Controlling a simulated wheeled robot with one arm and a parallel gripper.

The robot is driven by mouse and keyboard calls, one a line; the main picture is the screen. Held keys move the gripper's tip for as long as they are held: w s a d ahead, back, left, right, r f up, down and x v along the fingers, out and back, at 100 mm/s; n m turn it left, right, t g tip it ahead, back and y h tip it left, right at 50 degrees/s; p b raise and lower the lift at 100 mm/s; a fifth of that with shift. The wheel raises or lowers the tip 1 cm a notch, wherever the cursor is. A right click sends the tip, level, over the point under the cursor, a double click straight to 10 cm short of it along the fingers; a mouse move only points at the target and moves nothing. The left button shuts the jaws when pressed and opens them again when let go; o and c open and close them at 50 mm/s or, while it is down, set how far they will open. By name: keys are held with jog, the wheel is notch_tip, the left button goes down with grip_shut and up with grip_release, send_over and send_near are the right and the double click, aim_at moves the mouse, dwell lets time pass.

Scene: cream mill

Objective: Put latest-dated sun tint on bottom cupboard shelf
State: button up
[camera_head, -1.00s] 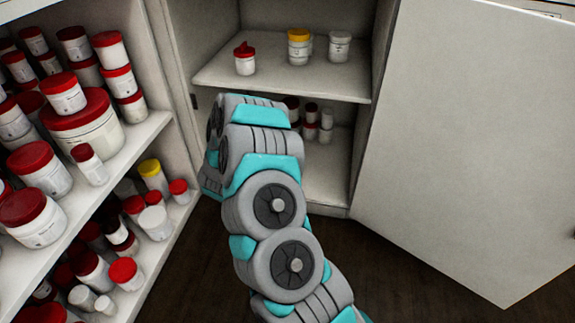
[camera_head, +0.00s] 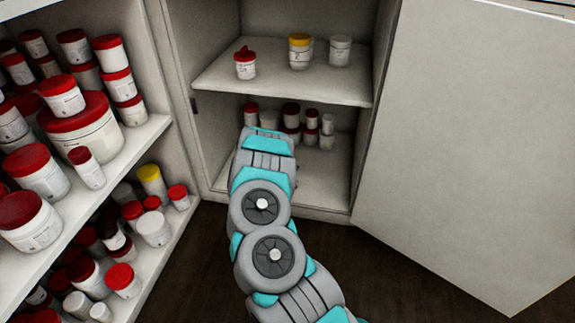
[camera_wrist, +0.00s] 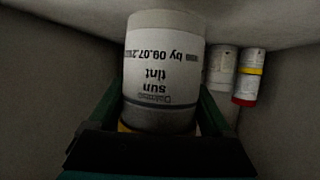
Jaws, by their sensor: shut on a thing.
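In the wrist view my gripper (camera_wrist: 155,115) is shut on a white jar (camera_wrist: 163,55). Its label appears upside down and reads "sun tint" and "by 09.07.2…"; the year's end is not legible. A bit of yellow shows at the gripped end. In the head view my arm reaches into the lower part of the open cupboard; the gripper and held jar are hidden behind it. The bottom cupboard shelf (camera_head: 322,190) has bare room at the front and several jars (camera_head: 291,115) at the back.
The cupboard's upper shelf (camera_head: 290,85) holds a red-lidded jar (camera_head: 245,65), a yellow-lidded jar (camera_head: 300,52) and a white jar (camera_head: 340,50). The open door (camera_head: 470,140) stands right. Crowded shelves (camera_head: 110,165) stand left. Two jars (camera_wrist: 248,75) show beside the held one.

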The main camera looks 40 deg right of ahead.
jog(key=w+d, duration=0.2)
jog(key=w, duration=0.1)
jog(key=w+d, duration=0.1)
jog(key=d, duration=0.1)
jog(key=shift+w+f, duration=0.25)
jog(key=shift+f, duration=0.05)
jog(key=shift+w+d+f+b, duration=0.15)
jog(key=shift+f+b, duration=0.05)
jog(key=shift+b, duration=0.1)
jog(key=shift+f, duration=1.55)
jog(key=shift+f+b, duration=0.1)
jog(key=shift+b, duration=0.2)
jog(key=o, duration=1.4)
